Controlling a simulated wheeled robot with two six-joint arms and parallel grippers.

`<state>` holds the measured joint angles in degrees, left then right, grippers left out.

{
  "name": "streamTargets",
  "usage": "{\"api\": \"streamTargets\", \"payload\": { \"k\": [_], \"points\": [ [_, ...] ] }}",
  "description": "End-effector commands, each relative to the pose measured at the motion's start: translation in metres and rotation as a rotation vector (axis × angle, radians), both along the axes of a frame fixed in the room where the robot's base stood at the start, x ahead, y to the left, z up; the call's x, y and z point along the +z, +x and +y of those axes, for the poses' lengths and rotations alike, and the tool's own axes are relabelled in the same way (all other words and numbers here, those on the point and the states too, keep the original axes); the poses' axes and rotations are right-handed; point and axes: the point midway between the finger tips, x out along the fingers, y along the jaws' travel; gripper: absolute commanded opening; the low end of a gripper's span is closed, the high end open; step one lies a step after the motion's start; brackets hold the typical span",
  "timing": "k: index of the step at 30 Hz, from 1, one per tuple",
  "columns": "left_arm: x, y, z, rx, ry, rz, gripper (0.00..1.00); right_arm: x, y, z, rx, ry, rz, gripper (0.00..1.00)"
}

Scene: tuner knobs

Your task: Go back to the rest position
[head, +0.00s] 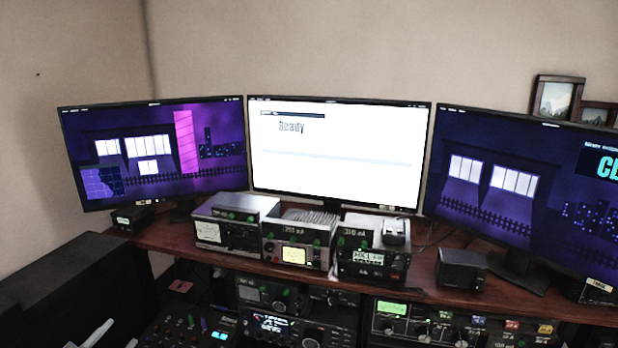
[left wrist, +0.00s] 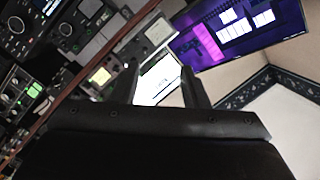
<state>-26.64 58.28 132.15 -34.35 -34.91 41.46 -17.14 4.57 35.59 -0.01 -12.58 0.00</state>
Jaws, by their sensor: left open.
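My left gripper (left wrist: 160,80) shows in the left wrist view as two dark fingers standing apart with nothing between them. Through the gap I see part of a bright white screen. In the head view, pale narrow shapes show at the lower left edge, and I cannot tell whether they are part of this gripper. The radio sets with knobs stand clear of the fingers: a silver-topped unit (head: 226,234), a middle unit with a lit meter (head: 294,254) and a black unit with a display (head: 368,260). My right gripper is not in view.
A middle monitor (head: 338,158) reads "Ready" on white. A left monitor (head: 157,150) and a right monitor (head: 520,180) show purple scenes. A small black box (head: 462,268) sits on the wooden desk (head: 420,287). More radio gear (head: 285,328) fills the rack below.

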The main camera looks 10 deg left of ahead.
Motion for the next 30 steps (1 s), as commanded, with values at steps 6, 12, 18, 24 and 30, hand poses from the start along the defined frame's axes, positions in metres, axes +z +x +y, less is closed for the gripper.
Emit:
{"api": "streamTargets", "payload": {
  "k": [6, 12, 18, 24, 30],
  "points": [
    [-0.035, -0.024, 0.013, 0.191, -0.106, 0.08, 0.41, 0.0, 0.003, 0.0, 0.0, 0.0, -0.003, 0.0],
    [-0.097, -0.07, 0.009, 0.43, -0.264, 0.285, 0.41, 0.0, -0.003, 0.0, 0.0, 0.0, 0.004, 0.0],
    [-0.16, -0.127, -0.031, 0.573, -0.434, 0.59, 0.41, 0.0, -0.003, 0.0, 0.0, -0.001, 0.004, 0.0],
    [-0.194, -0.17, -0.086, 0.584, -0.57, 0.859, 0.41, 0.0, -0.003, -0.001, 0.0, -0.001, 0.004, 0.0],
    [-0.226, -0.188, -0.121, 0.549, -0.642, 1.027, 0.41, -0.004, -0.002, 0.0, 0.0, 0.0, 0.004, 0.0]
  ]
}}
